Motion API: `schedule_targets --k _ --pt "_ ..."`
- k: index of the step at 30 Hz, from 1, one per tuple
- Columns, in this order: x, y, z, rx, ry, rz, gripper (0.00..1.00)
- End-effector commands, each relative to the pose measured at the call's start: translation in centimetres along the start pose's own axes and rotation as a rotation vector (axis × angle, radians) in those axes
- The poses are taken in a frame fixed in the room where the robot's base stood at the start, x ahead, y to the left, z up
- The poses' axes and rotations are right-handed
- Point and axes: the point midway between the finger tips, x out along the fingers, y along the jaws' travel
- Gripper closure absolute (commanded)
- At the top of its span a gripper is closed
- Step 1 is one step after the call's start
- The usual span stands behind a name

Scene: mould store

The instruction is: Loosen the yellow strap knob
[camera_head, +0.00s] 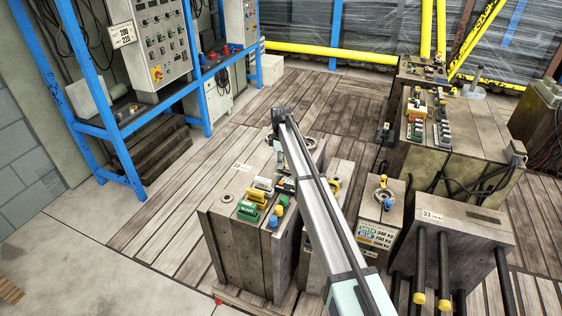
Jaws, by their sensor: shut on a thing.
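My arm's long grey link crosses the middle of the view above the mould blocks. My gripper does not show; the link may hide it. The yellow strap knob cannot be told for certain. A small yellow piece (279,210) stands at the front edge of the left mould block (232,245), beside a blue piece (273,221). Another yellow part (335,186) shows just right of my arm, partly hidden by it. No strap can be made out, and I cannot see contact between my gripper and any yellow part.
Green and yellow connectors (250,205) sit on the left block. A narrow labelled block (379,215) and a block marked 33 (455,235) with yellow-capped dark rods stand at right. A blue frame (105,130) with control panels is at left. The plank floor (170,215) between is clear.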

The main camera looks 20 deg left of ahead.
Motion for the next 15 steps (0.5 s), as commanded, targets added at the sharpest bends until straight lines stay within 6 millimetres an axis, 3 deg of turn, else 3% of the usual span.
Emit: schedule_targets --k 15 --pt "0.15 -0.13 0.04 -0.484 -0.001 -0.004 1.00"
